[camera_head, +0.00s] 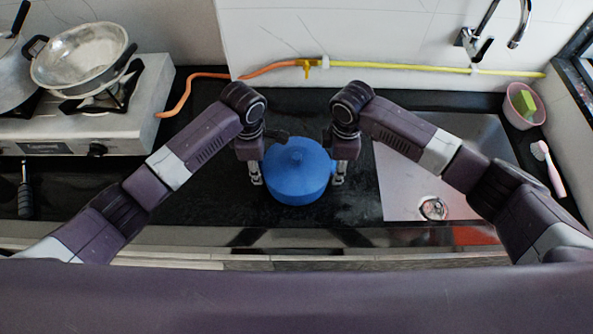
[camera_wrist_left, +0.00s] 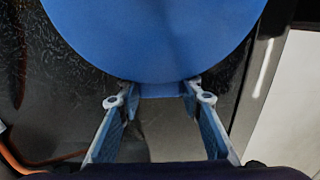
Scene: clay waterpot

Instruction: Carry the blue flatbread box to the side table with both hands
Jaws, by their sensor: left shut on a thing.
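The blue flatbread box (camera_head: 297,176) is round with a lidded top and a small knob, and stands upright on the dark counter between my grippers. My left gripper (camera_head: 257,180) is at its left side. In the left wrist view, the box (camera_wrist_left: 155,40) fills the top, and the fingers of my left gripper (camera_wrist_left: 160,91) are shut on a small blue tab at its rim. My right gripper (camera_head: 338,179) is at the box's right side by the other tab; its fingers are too small to tell whether they grip. No side table shows in either view.
A gas stove (camera_head: 130,120) with a metal pan (camera_head: 80,55) stands at the left. A sink (camera_head: 470,150) is at the right, with a pink bowl (camera_head: 525,105) and a brush (camera_head: 549,168) beyond. An orange and yellow hose (camera_head: 400,65) runs along the wall.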

